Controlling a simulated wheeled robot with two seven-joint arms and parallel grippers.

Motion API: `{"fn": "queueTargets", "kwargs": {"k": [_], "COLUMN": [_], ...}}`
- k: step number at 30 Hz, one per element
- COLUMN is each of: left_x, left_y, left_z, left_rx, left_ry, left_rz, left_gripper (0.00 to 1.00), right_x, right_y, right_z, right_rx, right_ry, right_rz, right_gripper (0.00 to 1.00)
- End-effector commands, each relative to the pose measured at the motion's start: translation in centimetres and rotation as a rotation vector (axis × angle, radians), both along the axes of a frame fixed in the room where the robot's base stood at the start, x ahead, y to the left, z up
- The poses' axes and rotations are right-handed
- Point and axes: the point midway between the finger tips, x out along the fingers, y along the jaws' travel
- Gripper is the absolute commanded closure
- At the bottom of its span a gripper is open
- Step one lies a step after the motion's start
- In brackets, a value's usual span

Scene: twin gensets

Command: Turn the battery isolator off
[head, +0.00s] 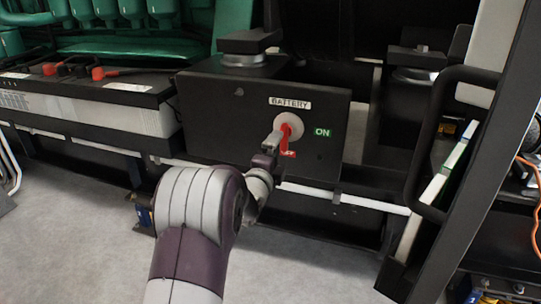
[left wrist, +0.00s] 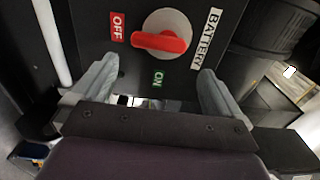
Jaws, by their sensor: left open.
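The battery isolator is a red handle on a round pale disc (head: 291,123), on the black box front under a BATTERY label (head: 290,103). A green ON label (head: 322,133) is to its right and a red OFF label (head: 288,154) below it. In the left wrist view the red handle (left wrist: 161,41) lies crosswise, one end towards the OFF label (left wrist: 117,27) and away from the ON label (left wrist: 158,79). My left gripper (head: 274,139) is open in front of the handle and partly hides it. Its fingers (left wrist: 160,66) look empty, the handle just beyond them. My right gripper is out of view.
The black box (head: 222,120) stands on a dark frame rail. A black grab handle (head: 430,140) and upright post stand to the right. A battery (head: 85,95) with red-capped terminals is at left. Grey floor (head: 75,215) lies open at lower left.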

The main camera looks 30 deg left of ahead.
Motion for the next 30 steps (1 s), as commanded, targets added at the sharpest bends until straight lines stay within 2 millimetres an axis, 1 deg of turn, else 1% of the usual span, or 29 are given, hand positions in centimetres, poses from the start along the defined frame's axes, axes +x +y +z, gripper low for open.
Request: {"fn": "queueTargets", "kwargs": {"k": [1,3,7,11,23,25,26,27,29,30], "left_x": [-1.2,-2.5,-4.1,-4.5,-4.4,-4.4,-4.4,-4.5,-5.6,-7.2], "left_y": [-0.2,-0.6,-0.9,-1.1,-1.1,-1.1,-1.0,-0.8,-0.5,-0.4], "left_z": [0.6,0.4,0.2,0.0,0.0,-0.1,-0.3,-1.3,-4.8,-7.4], "left_rx": [0.000,0.001,0.002,0.002,0.001,-0.021,-0.054,-0.140,-0.354,-0.552], "left_ry": [0.001,0.001,0.000,-0.001,0.000,-0.003,0.001,0.031,0.131,0.220], "left_rz": [0.001,0.001,0.001,0.000,0.000,0.000,0.002,0.017,0.081,0.170], "left_gripper": [0.00,0.00,0.00,0.00,0.00,0.00,0.00,0.00,0.00,0.00], "right_x": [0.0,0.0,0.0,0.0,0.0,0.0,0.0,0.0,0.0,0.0], "right_y": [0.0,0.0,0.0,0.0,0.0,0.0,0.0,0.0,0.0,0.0], "right_z": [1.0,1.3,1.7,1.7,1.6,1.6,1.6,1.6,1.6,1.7], "right_rx": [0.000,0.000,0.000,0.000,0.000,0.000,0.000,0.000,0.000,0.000], "right_ry": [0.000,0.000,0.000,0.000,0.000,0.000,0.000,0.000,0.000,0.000], "right_rz": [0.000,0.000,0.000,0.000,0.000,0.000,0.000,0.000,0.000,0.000], "right_gripper": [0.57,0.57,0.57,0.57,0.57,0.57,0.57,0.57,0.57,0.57]}}
